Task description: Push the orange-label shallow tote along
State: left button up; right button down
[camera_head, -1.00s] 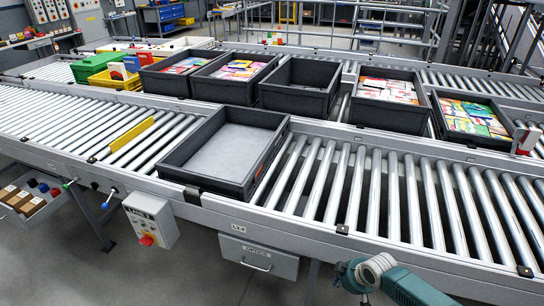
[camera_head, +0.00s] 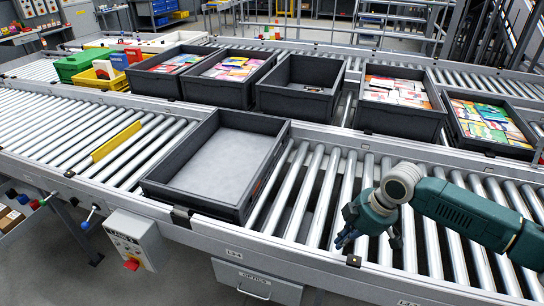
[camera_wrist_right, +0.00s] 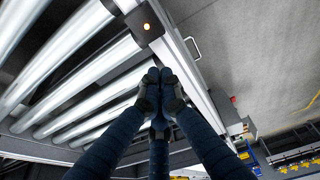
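The shallow tote (camera_head: 278,135) is dark grey and empty, with a pale grey floor. It sits flat on the near roller conveyor, left of centre in the head view. A small orange mark, seemingly its label, shows on its right side wall. My right gripper (camera_head: 343,239) is over the near rail and rollers, to the right of the tote and apart from it. In the right wrist view its dark fingers (camera_wrist_right: 161,86) meet at the tips with nothing visible between them. My left gripper is in neither view.
A yellow bar (camera_head: 116,142) lies across the rollers left of the tote. A control box (camera_head: 133,240) hangs on the front rail. Rollers right of the tote (camera_head: 305,185) are bare.

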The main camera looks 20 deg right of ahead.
aim_at(224, 181)
jog(key=i, duration=1.4)
